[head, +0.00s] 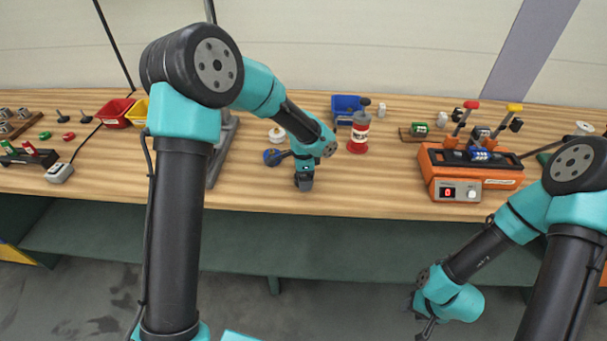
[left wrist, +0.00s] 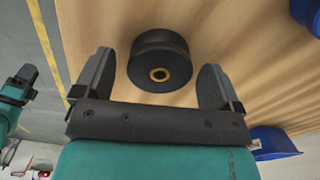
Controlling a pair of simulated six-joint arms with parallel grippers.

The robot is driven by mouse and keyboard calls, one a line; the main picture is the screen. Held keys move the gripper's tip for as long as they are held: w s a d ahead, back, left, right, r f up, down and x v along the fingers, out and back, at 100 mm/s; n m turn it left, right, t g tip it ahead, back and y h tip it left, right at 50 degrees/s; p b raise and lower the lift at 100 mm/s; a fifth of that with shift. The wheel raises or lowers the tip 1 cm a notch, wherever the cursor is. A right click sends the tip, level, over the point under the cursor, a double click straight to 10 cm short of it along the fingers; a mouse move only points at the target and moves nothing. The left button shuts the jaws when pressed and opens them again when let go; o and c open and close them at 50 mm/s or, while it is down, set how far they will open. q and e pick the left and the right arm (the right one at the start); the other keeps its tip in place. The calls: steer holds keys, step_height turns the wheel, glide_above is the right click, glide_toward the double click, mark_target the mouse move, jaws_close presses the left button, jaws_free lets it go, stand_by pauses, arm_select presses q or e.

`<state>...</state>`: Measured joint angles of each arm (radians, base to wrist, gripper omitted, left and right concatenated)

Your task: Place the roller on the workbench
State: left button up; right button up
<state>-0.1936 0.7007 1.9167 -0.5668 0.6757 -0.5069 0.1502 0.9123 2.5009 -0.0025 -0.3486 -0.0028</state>
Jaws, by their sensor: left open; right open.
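A black roller (left wrist: 158,68) with a brass-coloured bore rests on the wooden workbench (head: 110,185) in the left wrist view. My left gripper (left wrist: 157,75) is open, with one finger on each side of the roller and visible gaps between. In the head view my left gripper (head: 304,182) is low over the front part of the bench, and the roller cannot be made out apart from it. My right gripper (head: 425,318) is open and empty, below and in front of the bench edge.
A red-and-white bottle (head: 359,135), a blue bin (head: 347,105) and a blue round item (head: 273,156) are near the left gripper. An orange machine (head: 470,175) stands to the right. Red (head: 115,113) and yellow bins are at left. Bench between left gripper and orange machine is clear.

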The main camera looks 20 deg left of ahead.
arm_select(q)
step_height(320, 180, up, 12)
steer(key=shift+r, duration=0.15)
stand_by(0.4)
stand_by(0.5)
